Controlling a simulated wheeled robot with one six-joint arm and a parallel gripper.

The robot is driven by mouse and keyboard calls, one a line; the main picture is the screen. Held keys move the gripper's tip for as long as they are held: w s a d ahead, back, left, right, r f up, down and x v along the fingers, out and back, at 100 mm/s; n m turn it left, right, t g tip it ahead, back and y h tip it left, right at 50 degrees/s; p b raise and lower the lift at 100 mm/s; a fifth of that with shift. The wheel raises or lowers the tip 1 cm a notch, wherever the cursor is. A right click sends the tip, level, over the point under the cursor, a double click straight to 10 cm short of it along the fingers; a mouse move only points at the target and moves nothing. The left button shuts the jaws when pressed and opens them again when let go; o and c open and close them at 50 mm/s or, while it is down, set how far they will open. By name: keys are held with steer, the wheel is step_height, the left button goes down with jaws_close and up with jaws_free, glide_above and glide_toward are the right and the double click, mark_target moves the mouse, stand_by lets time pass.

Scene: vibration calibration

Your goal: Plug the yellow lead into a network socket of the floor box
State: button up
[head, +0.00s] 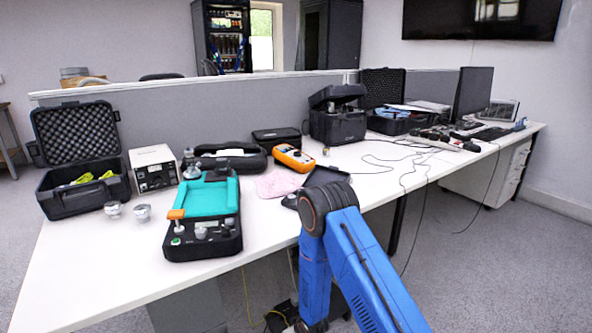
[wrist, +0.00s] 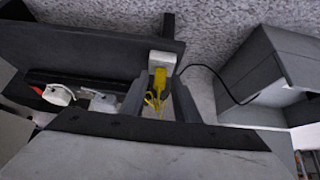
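In the wrist view the yellow lead (wrist: 158,82) shows its yellow plug end against or just in front of a small white block (wrist: 163,60); I cannot tell whether it is seated in it. Thin yellow cable loops hang below. My gripper (wrist: 159,103) is open, with one grey finger on each side of the lead and gaps visible. The dark floor box (wrist: 85,78) is at left, with white plugs (wrist: 100,100) in it, one with a red part. In the head view a thin yellow cable (head: 246,292) runs under the bench; my gripper is hidden there.
The white bench (head: 110,265) spans the head view, with a teal-topped black case (head: 203,245), an orange meter (head: 294,158) and other cases on it. A black cable (wrist: 215,82) and a grey cabinet (wrist: 250,75) are right of my gripper. Grey carpet (wrist: 225,22) lies beyond.

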steer(key=shift+c, duration=0.7)
jaws_close()
steer(key=shift+r, duration=0.8)
stand_by(0.5)
steer(key=shift+r, duration=1.75)
steer(key=shift+a, duration=0.1)
